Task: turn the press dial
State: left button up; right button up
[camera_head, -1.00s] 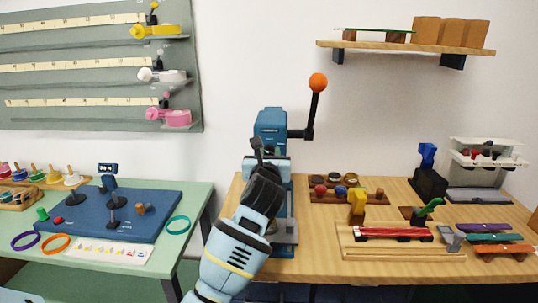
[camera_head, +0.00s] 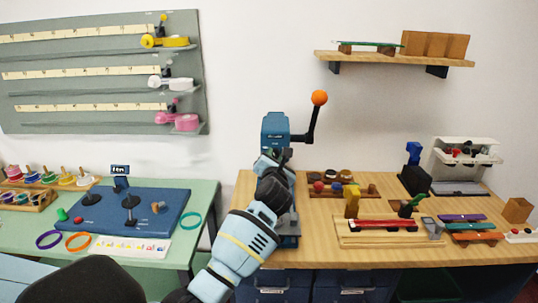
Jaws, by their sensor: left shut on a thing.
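The blue press (camera_head: 275,124) stands at the left end of the wooden counter (camera_head: 325,250). A dark lever with an orange ball (camera_head: 319,97) rises from its right side. My left gripper (camera_head: 274,158) is at the front of the press, just below its head. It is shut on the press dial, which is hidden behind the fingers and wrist. My left arm comes up from the bottom and covers the middle of the press and part of its base. My right gripper is not in view.
Right of the press are a rack of coloured knobs (camera_head: 357,190), a wooden tray with a red bar (camera_head: 385,224) and several coloured strips. A green table (camera_head: 205,195) with a blue board (camera_head: 100,205) stands to the left. A shelf (camera_head: 394,58) hangs above the counter.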

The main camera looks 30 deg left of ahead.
pick_arm(q)
jog(key=shift+m, duration=2.3)
jog(key=o, duration=1)
jog(key=shift+c, duration=0.2)
jog(key=v, duration=0.8)
